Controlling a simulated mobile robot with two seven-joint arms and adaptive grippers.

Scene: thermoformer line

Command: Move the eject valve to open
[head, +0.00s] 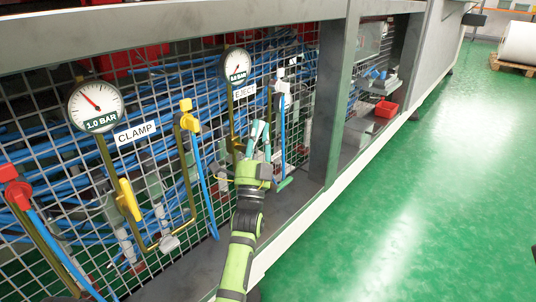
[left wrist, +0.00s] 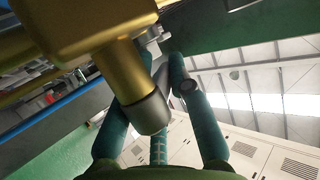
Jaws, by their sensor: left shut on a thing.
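The EJECT label (head: 244,91) hangs under a round gauge (head: 236,65) on the mesh panel. My left gripper (head: 260,126) reaches up to the pipework just below and right of that label. Its teal fingers are shut on a part of the eject valve, which they mostly hide in the head view. In the left wrist view a brass valve body (left wrist: 95,30) with a grey rounded end (left wrist: 150,110) fills the upper left, close in front of the fingers (left wrist: 178,75). The handle's exact angle cannot be told. My right gripper is not in view.
To the left are the CLAMP label (head: 136,132), its gauge (head: 95,105) and yellow valve handles (head: 128,199). A red handle (head: 18,193) is at the far left. A grey post (head: 332,100) stands to the right of the gripper. Green floor (head: 430,190) is clear at right.

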